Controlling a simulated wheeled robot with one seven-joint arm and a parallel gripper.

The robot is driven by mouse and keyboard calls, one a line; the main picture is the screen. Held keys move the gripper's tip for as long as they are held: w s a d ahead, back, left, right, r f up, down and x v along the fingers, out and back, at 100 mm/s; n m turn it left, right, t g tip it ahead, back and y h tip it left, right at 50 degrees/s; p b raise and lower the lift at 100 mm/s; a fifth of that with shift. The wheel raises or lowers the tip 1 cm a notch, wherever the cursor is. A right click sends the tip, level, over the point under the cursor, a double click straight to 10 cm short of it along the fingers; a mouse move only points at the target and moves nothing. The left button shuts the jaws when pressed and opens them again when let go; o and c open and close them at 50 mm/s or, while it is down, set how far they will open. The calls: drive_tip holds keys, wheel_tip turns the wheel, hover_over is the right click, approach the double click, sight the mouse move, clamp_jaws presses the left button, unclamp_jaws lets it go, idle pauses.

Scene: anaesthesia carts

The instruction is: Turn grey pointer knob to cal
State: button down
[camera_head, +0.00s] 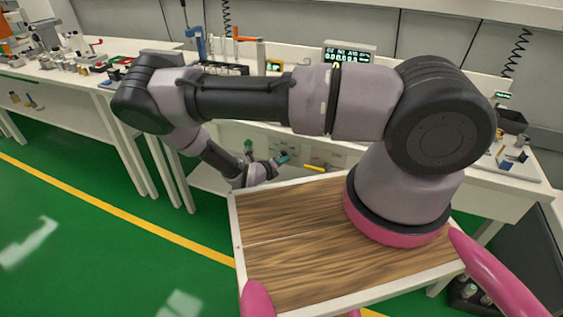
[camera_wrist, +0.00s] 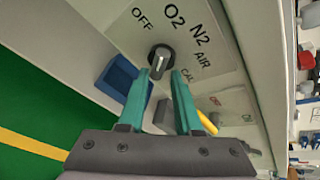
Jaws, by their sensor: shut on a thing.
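The grey pointer knob (camera_wrist: 160,58) sits on a pale panel (camera_wrist: 125,30) in the wrist view. The labels OFF, O2, N2, AIR and CAL are arranged in an arc around it, with CAL at the right end. My gripper (camera_wrist: 160,73) has its teal fingers on either side of the knob's grip and is shut on it. I cannot tell exactly which label the pointer faces. In the head view my gripper (camera_head: 283,158) is small at the front of the bench, and the knob cannot be made out there.
A blue box (camera_wrist: 118,80) is left of the knob in the wrist view. A yellow piece (camera_wrist: 207,122) lies close to the right finger. In the head view, a lit display (camera_head: 347,56) stands on the bench, and the green floor (camera_head: 110,235) is open at left.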

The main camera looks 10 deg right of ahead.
drive_tip(key=m+t+y, duration=0.1)
drive_tip(key=m+t, duration=0.2)
drive_tip(key=m, duration=0.3)
drive_tip(key=m+t+y, duration=0.2)
drive_tip(key=m+t, duration=0.1)
drive_tip(key=m, duration=0.3)
drive_tip(key=m+t+y, duration=0.2)
drive_tip(key=m+t, duration=0.1)
drive_tip(key=m, duration=0.3)
drive_tip(key=shift+w+a+f+t, duration=0.1)
drive_tip(key=shift+w+a+t, duration=0.2)
drive_tip(key=shift+w+a, duration=0.1)
drive_tip(key=shift+m, duration=0.3)
idle(0.3)
drive_tip(key=c, duration=0.8)
unclamp_jaws()
drive_tip(key=shift+c, duration=0.2)
drive_tip(key=shift+o, duration=0.2)
drive_tip(key=shift+d, duration=0.1)
drive_tip(key=shift+s+f, duration=0.1)
